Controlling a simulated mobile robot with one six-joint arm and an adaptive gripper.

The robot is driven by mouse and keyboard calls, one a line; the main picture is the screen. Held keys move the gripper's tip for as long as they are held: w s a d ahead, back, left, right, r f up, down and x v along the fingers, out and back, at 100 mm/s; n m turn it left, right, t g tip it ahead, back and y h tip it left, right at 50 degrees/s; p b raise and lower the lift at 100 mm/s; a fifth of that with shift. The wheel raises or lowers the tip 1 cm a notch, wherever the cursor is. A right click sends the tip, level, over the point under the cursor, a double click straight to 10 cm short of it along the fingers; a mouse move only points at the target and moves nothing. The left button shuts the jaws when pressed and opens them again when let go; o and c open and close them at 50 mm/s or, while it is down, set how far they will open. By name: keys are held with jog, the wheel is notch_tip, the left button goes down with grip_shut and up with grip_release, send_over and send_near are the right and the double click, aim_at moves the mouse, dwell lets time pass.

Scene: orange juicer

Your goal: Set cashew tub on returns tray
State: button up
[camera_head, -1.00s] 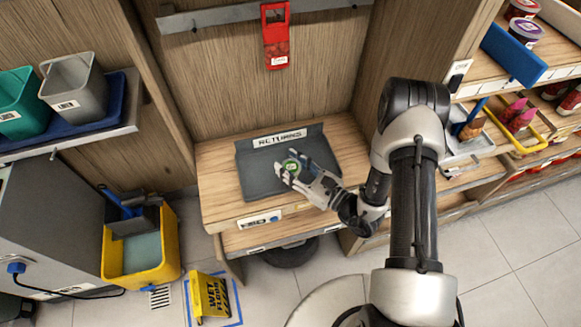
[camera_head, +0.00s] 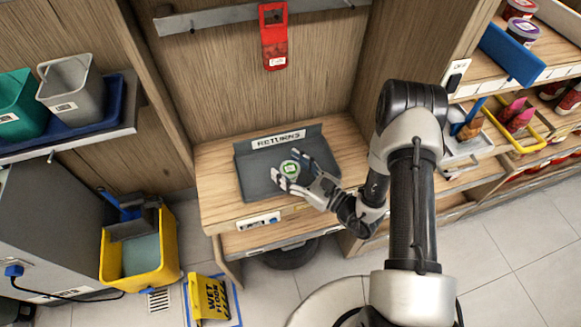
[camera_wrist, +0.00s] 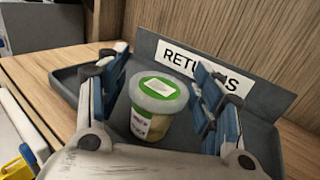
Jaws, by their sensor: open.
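The cashew tub (camera_head: 290,168) is a small tub with a green and white lid. It stands upright on the grey returns tray (camera_head: 255,184), which has a raised back labelled RETURNS. In the wrist view the tub (camera_wrist: 155,108) is between the blue-padded fingers of my gripper (camera_wrist: 155,98), with gaps visible on both sides. In the head view my gripper (camera_head: 291,172) is open around the tub, reaching in from the right. The returns tray (camera_wrist: 265,150) also shows in the wrist view. The tub's underside is hidden.
The tray lies on a wooden counter (camera_head: 215,185). A red device (camera_head: 275,38) hangs on the wall behind. A yellow bucket (camera_head: 168,255) and a wet floor sign (camera_head: 208,297) are on the floor at left. Stocked shelves (camera_head: 520,110) stand at right.

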jog(key=shift+r, duration=0.15)
jog(key=shift+s+d, duration=0.15)
jog(key=shift+d, duration=0.05)
jog(key=p+v, duration=0.2)
jog(key=v, duration=0.9)
jog(key=s+a+r+n+g, duration=0.3)
jog(key=s+r+n+g, duration=0.2)
jog(key=r+n+g, duration=0.3)
jog(key=s+a+r+n+g, duration=0.3)
jog(key=s+r+n+g, duration=0.25)
jog(key=r+n, duration=0.35)
jog(key=s+d+r+n+t+h, duration=0.3)
jog(key=d+r+n+h, duration=0.1)
jog(key=d+r+h, duration=0.1)
jog(key=s+d+r+n+t+h, duration=0.3)
jog(key=d+r+n+h, duration=0.2)
jog(key=d+r+h, duration=0.1)
jog(key=r+h, duration=0.1)
jog(key=h, duration=0.1)
jog(key=shift+t+h, duration=0.35)
jog(key=shift+h, duration=0.05)
jog(key=shift+d, duration=0.1)
jog(key=shift+c, duration=0.5)
